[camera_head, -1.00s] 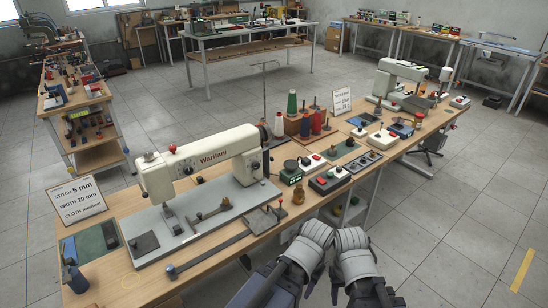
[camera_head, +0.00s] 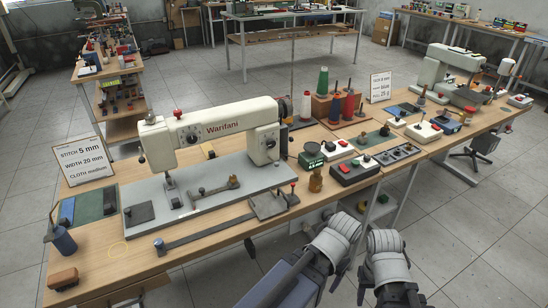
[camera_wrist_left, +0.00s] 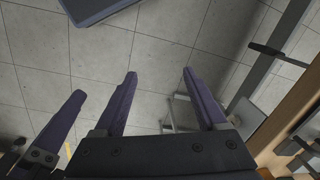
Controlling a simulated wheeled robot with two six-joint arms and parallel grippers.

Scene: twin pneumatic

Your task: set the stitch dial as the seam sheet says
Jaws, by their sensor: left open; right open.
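A white sewing machine (camera_head: 212,131) marked "Waritani" stands on a grey base plate. A dark dial (camera_head: 270,142) is on its right pillar and a smaller dark dial (camera_head: 192,139) on its arm; I cannot read their settings or tell which is the stitch dial. The seam sheet (camera_head: 85,160) reads stitch 5 mm, width 20 mm, cloth medium. My left gripper (camera_wrist_left: 160,95) is open and empty above the floor, in front of the bench. My right gripper (camera_head: 364,285) is beside it, also off the bench, partly hidden by my wrist; I see nothing held.
The wooden bench (camera_head: 110,262) bears a ruler bar (camera_head: 207,231), a small green-display box (camera_head: 311,156), switch boxes (camera_head: 353,171) and thread spools (camera_head: 323,82). A second machine (camera_head: 450,66) stands at the far right.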

